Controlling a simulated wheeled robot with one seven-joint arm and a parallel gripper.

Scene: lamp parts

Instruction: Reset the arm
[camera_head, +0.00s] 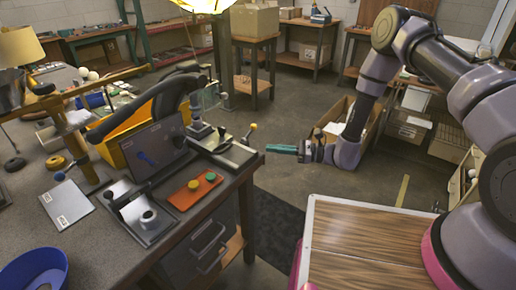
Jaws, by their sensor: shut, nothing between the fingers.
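My gripper (271,149) is at the end of my arm, near the middle of the view. It points left toward the right edge of the workbench (219,224) and seems to hang over open floor beside it. It is shut and empty. Its fingers look teal and small at this distance. My arm rises from the right, bends at the top and drops to the wrist. A lamp with a tan shade (20,47) stands at the far left of the bench. A bright yellow shade (205,4) is at the top edge, partly cut off.
The bench holds a yellow bin (118,150), an orange button panel (195,191), a lever fixture (146,222) and a blue bowl (35,270). A cardboard box (340,112) stands on the floor behind my wrist. Side tables and shelves line the back. The central floor is clear.

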